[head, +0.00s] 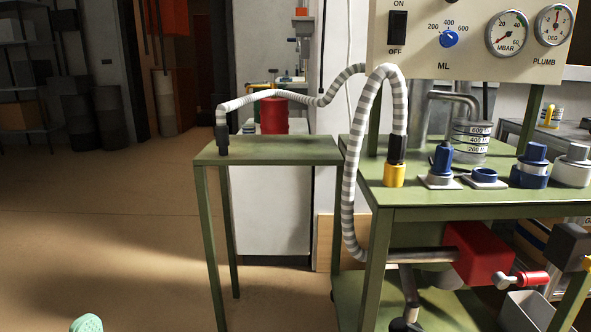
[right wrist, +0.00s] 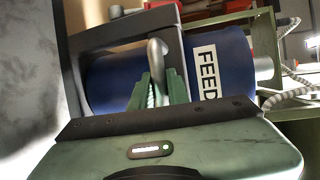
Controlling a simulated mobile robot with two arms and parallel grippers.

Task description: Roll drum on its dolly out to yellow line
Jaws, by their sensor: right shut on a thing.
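A blue drum with a white FEED label (right wrist: 207,72) fills the middle of the right wrist view, sideways in the tilted picture. A grey bent bar handle (right wrist: 157,50) passes in front of it. My right gripper (right wrist: 152,88) is shut on this bar; its green fingers hide part of it. A dark grey frame (right wrist: 82,45) stands beside the drum; I cannot tell whether it is part of the dolly. The dolly's wheels and the yellow line are not in view. A green fingertip, seemingly of my left gripper (head: 87,323), shows at the head view's bottom left.
A green bench (head: 470,205) with a gauge panel (head: 470,38) stands at the right. A striped hose (head: 349,190) runs from it onto a smaller green table (head: 285,150). Dark drums (head: 108,115) stand at the back left. The brown floor at left is clear.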

